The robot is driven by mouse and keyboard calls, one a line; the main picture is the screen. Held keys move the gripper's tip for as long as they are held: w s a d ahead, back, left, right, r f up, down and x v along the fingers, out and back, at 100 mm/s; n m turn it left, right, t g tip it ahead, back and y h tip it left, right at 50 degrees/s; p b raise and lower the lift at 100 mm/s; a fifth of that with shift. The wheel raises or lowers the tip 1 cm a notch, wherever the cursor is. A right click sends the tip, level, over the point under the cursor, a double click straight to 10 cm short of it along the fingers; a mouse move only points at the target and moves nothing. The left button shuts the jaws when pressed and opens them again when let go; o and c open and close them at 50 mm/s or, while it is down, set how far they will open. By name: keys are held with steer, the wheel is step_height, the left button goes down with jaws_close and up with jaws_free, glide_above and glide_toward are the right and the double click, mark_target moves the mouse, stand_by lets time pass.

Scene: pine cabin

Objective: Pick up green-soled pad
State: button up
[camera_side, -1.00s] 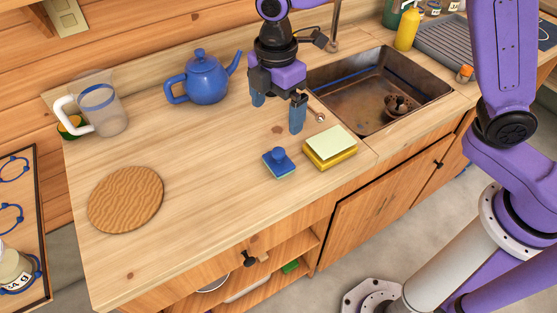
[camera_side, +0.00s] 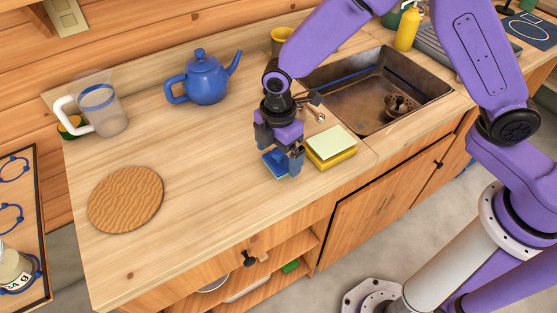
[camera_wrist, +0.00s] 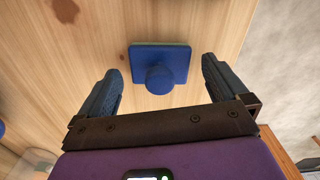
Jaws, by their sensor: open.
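The pad is a small blue block with a round blue knob on top and a pale green edge below; it lies flat on the wooden counter. In the side view the pad (camera_side: 273,168) is partly hidden by my gripper (camera_side: 281,164). In the wrist view the pad (camera_wrist: 145,58) lies ahead, with its knob centred between the fingers of my gripper (camera_wrist: 162,70). The fingers are open, one on each side of the knob, and hold nothing. I cannot tell exactly how high the fingertips are above the pad.
A yellow sponge stack with a pale top (camera_side: 331,146) lies close right of the pad. Behind stand a blue teapot (camera_side: 206,80), a yellow cup (camera_side: 281,42) and the sink (camera_side: 345,90). A round wooden board (camera_side: 125,199) and a clear jug (camera_side: 105,110) are left. The counter's middle is free.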

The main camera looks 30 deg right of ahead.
steer(key=shift+f, duration=0.2)
steer(key=c, duration=1.1)
